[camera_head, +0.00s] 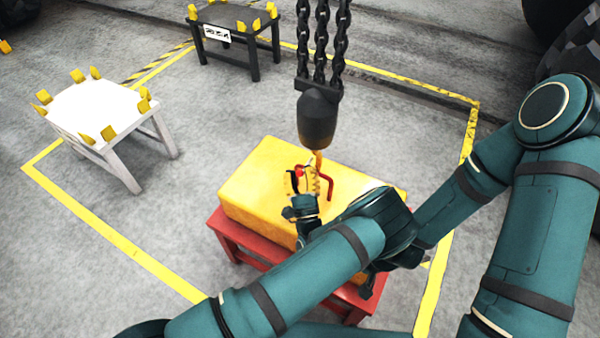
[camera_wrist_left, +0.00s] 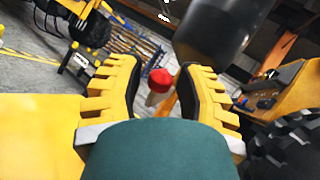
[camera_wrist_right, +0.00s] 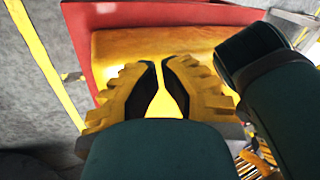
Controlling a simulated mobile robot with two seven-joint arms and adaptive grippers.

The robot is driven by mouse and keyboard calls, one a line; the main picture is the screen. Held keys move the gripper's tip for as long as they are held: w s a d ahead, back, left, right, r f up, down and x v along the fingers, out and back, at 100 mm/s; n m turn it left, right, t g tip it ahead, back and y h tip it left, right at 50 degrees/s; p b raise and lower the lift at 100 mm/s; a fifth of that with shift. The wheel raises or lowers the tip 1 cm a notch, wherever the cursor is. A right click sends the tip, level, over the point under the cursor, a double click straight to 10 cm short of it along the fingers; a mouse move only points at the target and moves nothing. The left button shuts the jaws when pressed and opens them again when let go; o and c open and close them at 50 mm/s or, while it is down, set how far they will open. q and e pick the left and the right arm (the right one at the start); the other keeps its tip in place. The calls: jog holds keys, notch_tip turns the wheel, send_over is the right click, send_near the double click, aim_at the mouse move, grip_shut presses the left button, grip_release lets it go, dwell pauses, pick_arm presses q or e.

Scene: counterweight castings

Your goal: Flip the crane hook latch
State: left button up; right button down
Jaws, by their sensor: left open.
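The dark crane hook block (camera_head: 317,118) hangs on several chains above a yellow casting (camera_head: 262,175). Its orange hook (camera_head: 318,163) comes down near the casting's red lifting handle (camera_head: 329,190); whether they touch is unclear. My left gripper (camera_head: 301,180) is open beside the hook. In the left wrist view, a red-tipped latch lever (camera_wrist_left: 159,80) shows between its fingers (camera_wrist_left: 158,72), apart from both pads, with the block (camera_wrist_left: 212,35) above. My right gripper (camera_wrist_right: 158,68) has a narrow gap between its fingers, nothing held, over the casting's side; my arms mostly hide it in the head view.
The casting rests on a red stand (camera_head: 226,232). A white table (camera_head: 95,110) with yellow corner blocks stands at the left, and a black table (camera_head: 232,20) at the back. Yellow floor lines (camera_head: 120,245) surround the area. The floor between the tables and stand is clear.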

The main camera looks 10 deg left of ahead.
aim_at(300, 171)
pick_arm(q)
notch_tip(300, 171, up, 10)
dwell(0.5)
jog(key=shift+c, duration=0.3)
